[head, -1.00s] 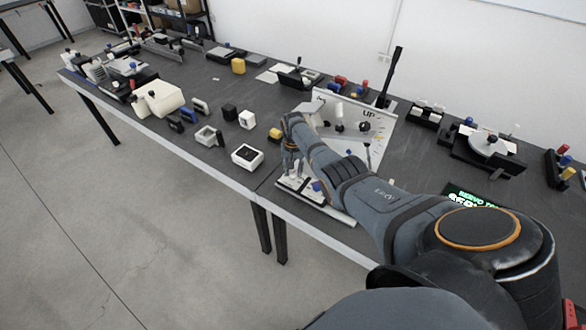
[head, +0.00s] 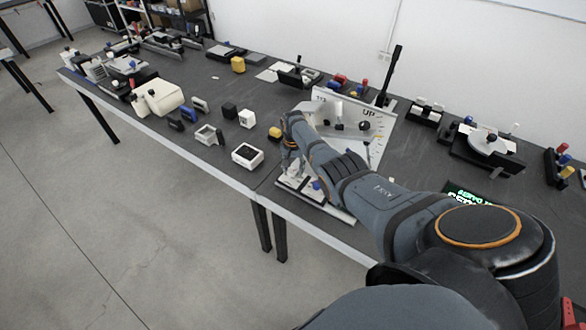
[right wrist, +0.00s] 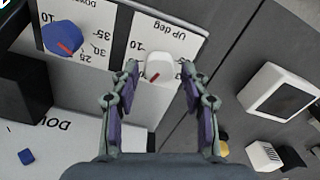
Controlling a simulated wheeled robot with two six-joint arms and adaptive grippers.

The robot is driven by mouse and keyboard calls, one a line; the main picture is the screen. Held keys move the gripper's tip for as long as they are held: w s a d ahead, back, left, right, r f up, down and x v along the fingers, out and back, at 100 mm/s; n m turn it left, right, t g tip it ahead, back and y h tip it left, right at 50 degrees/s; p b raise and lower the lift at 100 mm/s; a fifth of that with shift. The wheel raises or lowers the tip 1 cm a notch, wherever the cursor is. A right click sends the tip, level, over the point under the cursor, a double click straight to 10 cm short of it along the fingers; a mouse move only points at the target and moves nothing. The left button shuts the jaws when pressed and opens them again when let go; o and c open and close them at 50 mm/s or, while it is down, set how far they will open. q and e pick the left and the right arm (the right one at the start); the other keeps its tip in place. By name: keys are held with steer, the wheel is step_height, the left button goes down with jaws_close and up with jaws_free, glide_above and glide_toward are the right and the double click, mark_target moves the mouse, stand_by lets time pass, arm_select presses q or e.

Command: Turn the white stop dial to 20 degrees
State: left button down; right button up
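The white stop dial (right wrist: 158,68) with a red pointer mark sits on the "UP deg" scale plate in the right wrist view. Its mark slants toward the lower left; most scale numbers around it are hidden or not readable. My right gripper (right wrist: 160,70) is open, with one finger on each side of the dial and a visible gap to each. A blue dial (right wrist: 62,38) with a red mark sits on the "DOWN" scale beside it. In the head view my right gripper (head: 291,162) is over the front of the fixture and hides the white dial. My left gripper is not in view.
A white upright panel marked "UP" (head: 378,128) stands behind my right arm, with a black lever (head: 390,75) beside it. A white box with a dark window (head: 247,155) and a yellow block (head: 274,133) lie left of the gripper. The table's front edge is close.

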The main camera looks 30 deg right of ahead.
mark_target(293, 170)
steer(key=shift+o, duration=0.3)
step_height(293, 170, up, 12)
stand_by(0.4)
stand_by(0.4)
